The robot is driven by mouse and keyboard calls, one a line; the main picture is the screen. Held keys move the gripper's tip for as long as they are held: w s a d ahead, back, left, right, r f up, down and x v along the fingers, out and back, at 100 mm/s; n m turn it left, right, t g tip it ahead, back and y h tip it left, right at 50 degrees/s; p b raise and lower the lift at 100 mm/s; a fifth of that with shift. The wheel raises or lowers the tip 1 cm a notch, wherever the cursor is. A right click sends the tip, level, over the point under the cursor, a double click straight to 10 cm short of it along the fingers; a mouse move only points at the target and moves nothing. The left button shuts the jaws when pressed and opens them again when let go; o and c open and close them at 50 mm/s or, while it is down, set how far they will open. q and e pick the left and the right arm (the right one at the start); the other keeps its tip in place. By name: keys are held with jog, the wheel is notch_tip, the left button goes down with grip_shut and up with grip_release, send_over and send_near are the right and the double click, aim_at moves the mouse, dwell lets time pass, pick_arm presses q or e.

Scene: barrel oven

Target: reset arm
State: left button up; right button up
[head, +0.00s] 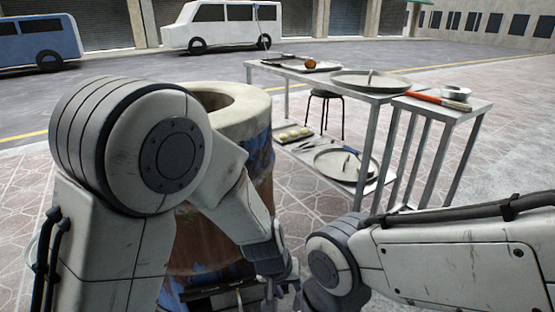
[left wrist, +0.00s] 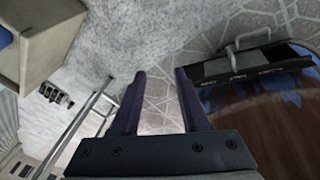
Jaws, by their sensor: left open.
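My left arm comes in from the left in the head view and reaches down in front of the barrel oven. My left gripper (head: 276,268) is low, near the oven's right side, and its fingers are hard to make out there. In the left wrist view the left gripper (left wrist: 160,74) is open, with nothing between its two dark fingers and paving beyond them. My right arm comes in from the right and bends down at the bottom; its gripper is not visible.
The barrel oven (head: 258,115) stands behind my left arm, with a dark metal piece with a handle (left wrist: 245,64) low on it. A metal table (head: 385,97) holds trays (head: 370,82) and a red-handled tool (head: 438,101). A stool (head: 325,95) stands behind it.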

pick_arm(q)
jog(key=s+a+r+m+g+y, duration=0.1)
jog(key=s+a+r+m, duration=0.25)
jog(key=s+r, duration=0.4)
jog(key=s+a+r+m+g+y, duration=0.1)
jog(key=s+a+r+m, duration=0.3)
jog(key=s, duration=0.6)
notch_tip(320, 180, up, 39)
jog(key=p, duration=3.8)
jog(key=shift+s+n+p, duration=0.15)
jog(key=shift+n+p, duration=0.2)
jog(key=shift+n, duration=0.1)
